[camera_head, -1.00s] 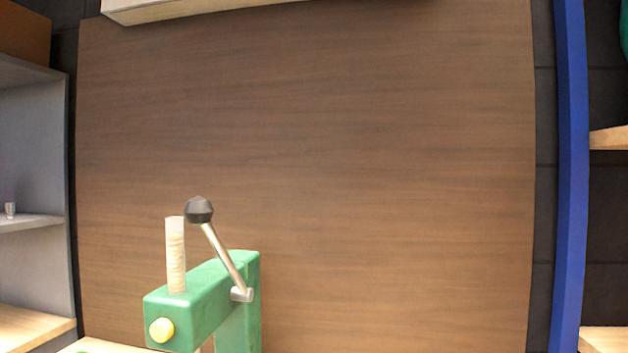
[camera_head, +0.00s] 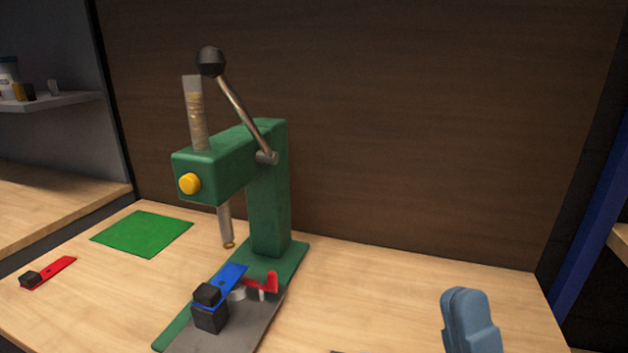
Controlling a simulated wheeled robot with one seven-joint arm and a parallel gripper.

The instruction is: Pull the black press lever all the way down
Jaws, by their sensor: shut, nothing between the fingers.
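The press lever is a metal rod (camera_head: 240,109) topped by a black knob (camera_head: 211,61). It is raised, slanting up and left from its pivot on the right side of the green press (camera_head: 266,200). A metal ram (camera_head: 225,226) hangs from the press head above the base. My gripper (camera_head: 467,292) shows at the lower right, blue-grey, its fingers together and empty. It is well to the right of the press and below the knob, touching neither.
A blue strip with black blocks (camera_head: 229,284) and a red piece (camera_head: 262,283) sit on the press base. A green mat (camera_head: 143,234) and a red strip (camera_head: 57,270) lie to the left. A brown panel (camera_head: 430,130) stands behind. The table right of the press (camera_head: 370,290) is clear.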

